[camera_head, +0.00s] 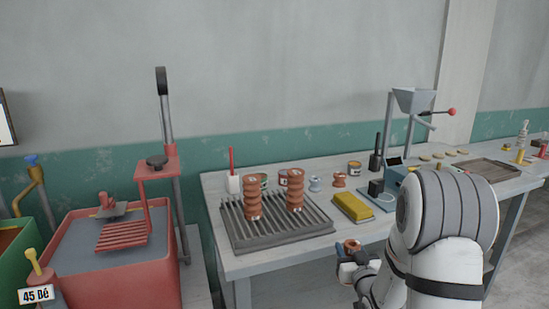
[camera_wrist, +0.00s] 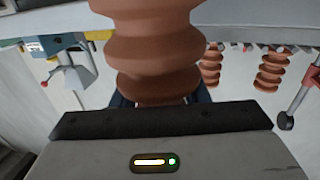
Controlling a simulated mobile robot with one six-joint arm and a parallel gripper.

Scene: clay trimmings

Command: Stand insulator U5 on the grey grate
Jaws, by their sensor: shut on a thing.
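My gripper (camera_head: 356,258) is low in front of the table's front edge, right of and below the grate. It is shut on a reddish-brown ribbed insulator (camera_wrist: 150,50), which fills the top middle of the wrist view. In the head view only a small part of this insulator (camera_head: 352,244) shows above the jaws. The grey grate (camera_head: 272,238) lies on the table's left end. Two similar brown insulators, one at left (camera_head: 252,198) and one at right (camera_head: 295,190), stand upright on it. I cannot read a U5 mark on any insulator.
A yellow block (camera_head: 352,206) lies right of the grate. Small spools (camera_head: 339,179), tins (camera_head: 354,167) and a white cup (camera_head: 233,184) stand behind. A grey hopper press (camera_head: 413,102) stands farther right. The grate's front part has bare bars. A red tub (camera_head: 115,270) is at left.

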